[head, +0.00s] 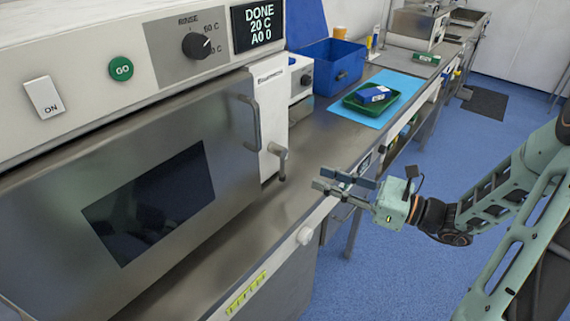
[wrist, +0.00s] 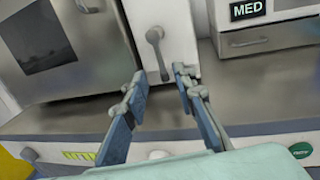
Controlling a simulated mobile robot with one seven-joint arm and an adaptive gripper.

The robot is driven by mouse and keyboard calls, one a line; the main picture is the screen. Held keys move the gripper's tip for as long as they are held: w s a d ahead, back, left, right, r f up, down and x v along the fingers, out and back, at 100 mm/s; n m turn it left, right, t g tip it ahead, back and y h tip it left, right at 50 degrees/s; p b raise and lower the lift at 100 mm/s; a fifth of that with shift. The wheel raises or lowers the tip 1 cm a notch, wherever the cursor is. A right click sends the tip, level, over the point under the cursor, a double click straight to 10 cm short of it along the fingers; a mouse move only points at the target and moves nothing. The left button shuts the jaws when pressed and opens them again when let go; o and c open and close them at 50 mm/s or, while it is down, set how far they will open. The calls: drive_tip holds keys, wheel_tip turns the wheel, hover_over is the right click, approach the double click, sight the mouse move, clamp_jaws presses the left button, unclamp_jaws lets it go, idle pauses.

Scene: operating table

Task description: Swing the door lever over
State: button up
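The door lever (head: 279,162) is a grey metal lever on the white side panel, just right of the steel door (head: 60,200). It hangs downward from its pivot, its lower end free. In the wrist view the lever (wrist: 156,50) shows upper middle, ahead of and between my fingertips. My gripper (head: 319,178) is open and empty, to the right of the lever and apart from it in the head view. Its two fingers also show in the wrist view (wrist: 162,80). The door looks shut, with a dark window and a bar handle (head: 249,118).
A steel counter (head: 310,140) runs below the lever. Beyond it are a blue bin (head: 331,68) and a green tray (head: 366,106) on a light blue mat. The machine's panel reads DONE (head: 258,22). Open blue floor lies to the right.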

drive_tip(key=x, duration=1)
drive_tip(key=shift+a, duration=0.15)
drive_tip(key=shift+c, duration=0.2)
clamp_jaws()
